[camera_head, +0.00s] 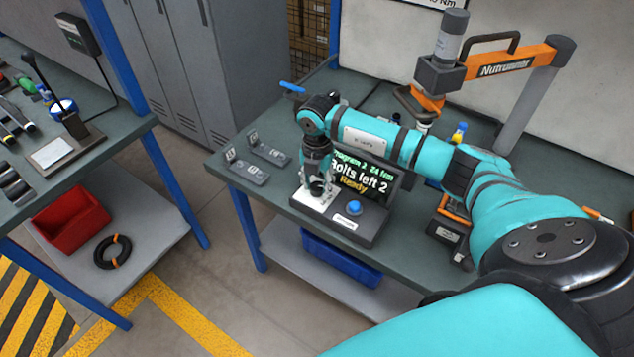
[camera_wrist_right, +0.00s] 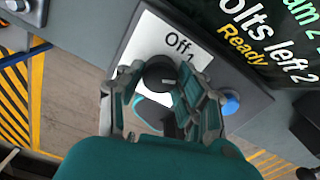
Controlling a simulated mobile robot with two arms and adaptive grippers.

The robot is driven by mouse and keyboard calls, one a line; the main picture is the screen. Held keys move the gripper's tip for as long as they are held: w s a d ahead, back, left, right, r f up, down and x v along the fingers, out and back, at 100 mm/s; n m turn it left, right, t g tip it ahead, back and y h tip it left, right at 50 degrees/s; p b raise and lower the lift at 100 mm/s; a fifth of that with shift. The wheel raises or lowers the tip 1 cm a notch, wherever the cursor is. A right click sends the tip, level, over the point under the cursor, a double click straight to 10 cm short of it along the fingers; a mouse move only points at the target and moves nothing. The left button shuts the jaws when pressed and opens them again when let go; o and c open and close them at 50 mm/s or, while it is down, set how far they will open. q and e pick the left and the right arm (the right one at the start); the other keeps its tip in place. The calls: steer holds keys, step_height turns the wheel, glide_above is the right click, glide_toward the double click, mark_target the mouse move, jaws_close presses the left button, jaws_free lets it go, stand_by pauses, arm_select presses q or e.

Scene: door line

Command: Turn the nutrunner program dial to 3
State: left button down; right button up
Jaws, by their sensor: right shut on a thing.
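The nutrunner controller (camera_head: 375,232) stands on the right bench, its screen (camera_head: 360,180) reading "Program 2", "Bolts left 2" and "Ready". The screen also shows in part in the right wrist view (camera_wrist_right: 265,35). The black program dial (camera_wrist_right: 158,70) sits on a white plate (camera_wrist_right: 160,30) with "Off" and "1" readable; other marks are hidden by the fingers. My right gripper (camera_wrist_right: 162,90) is shut on the dial, one finger on each side. In the head view my right gripper (camera_head: 316,188) points down onto the plate and mostly covers the dial. My left gripper is not in view.
A blue button (camera_head: 353,207) is beside the dial on the controller. The orange nutrunner arm (camera_head: 510,65) stands behind. Small grey trays (camera_head: 247,172) lie left of the controller. A blue bin (camera_head: 340,258) is below. A second bench (camera_head: 100,130) is at left.

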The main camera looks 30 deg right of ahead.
mark_target(317, 185)
steer(key=m+p, duration=0.1)
steer(key=m, duration=0.4)
steer(key=shift+r+m, duration=0.15)
steer(key=shift+m, duration=0.15)
steer(key=m+p, duration=0.1)
steer(key=m, duration=0.4)
steer(key=shift+p, duration=0.3)
steer(key=shift+m, duration=0.3)
steer(key=o, duration=1.1)
steer(key=shift+o, duration=0.2)
step_height(317, 185, up, 12)
